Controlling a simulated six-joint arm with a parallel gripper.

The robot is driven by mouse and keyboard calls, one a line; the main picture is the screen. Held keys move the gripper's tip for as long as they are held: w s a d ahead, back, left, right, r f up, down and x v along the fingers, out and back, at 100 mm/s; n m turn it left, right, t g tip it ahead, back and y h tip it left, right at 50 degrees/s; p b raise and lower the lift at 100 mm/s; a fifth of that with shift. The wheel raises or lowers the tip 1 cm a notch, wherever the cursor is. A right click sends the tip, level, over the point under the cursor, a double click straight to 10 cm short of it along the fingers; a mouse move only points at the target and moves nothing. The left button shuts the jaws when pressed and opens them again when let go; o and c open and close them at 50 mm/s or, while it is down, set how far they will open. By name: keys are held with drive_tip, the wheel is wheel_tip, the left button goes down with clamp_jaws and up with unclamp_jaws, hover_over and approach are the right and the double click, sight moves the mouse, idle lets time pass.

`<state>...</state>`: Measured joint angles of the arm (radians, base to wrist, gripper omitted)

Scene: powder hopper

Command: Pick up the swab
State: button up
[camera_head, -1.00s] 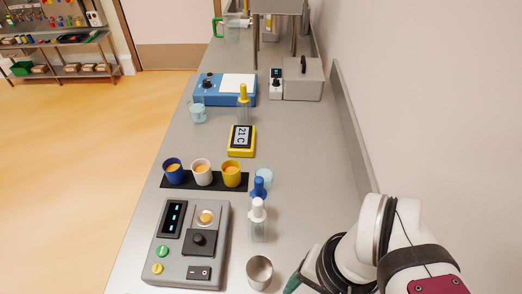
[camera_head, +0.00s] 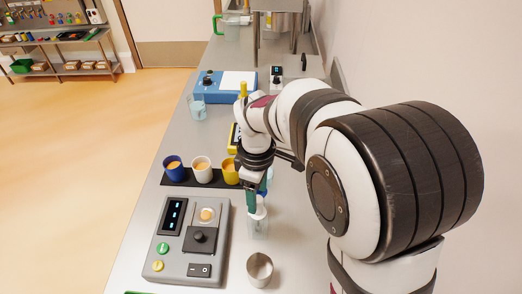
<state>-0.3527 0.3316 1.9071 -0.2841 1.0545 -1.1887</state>
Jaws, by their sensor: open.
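I cannot make out a swab in the head view; it may be hidden behind my arm or too small to see. My gripper (camera_head: 257,202) points down over the bench, with teal fingers. It is open, and nothing shows held in it. It is at the small dropper bottle with the white cap (camera_head: 258,224), just right of the cups; I cannot tell whether it touches the bottle. The blue-capped bottle behind is mostly covered by the gripper.
A grey control box (camera_head: 187,240) and a metal cup (camera_head: 260,270) stand in front. A blue cup (camera_head: 173,170), a white cup (camera_head: 202,171) and a yellow cup (camera_head: 230,172) stand on a black strip. A blue device (camera_head: 226,88) and a beaker (camera_head: 198,109) are behind.

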sight(258, 205)
wheel_tip(258, 205, down, 5)
drive_tip(key=shift+s+r, duration=0.1)
clamp_jaws()
drive_tip(key=shift+r, duration=0.1)
idle(0.3)
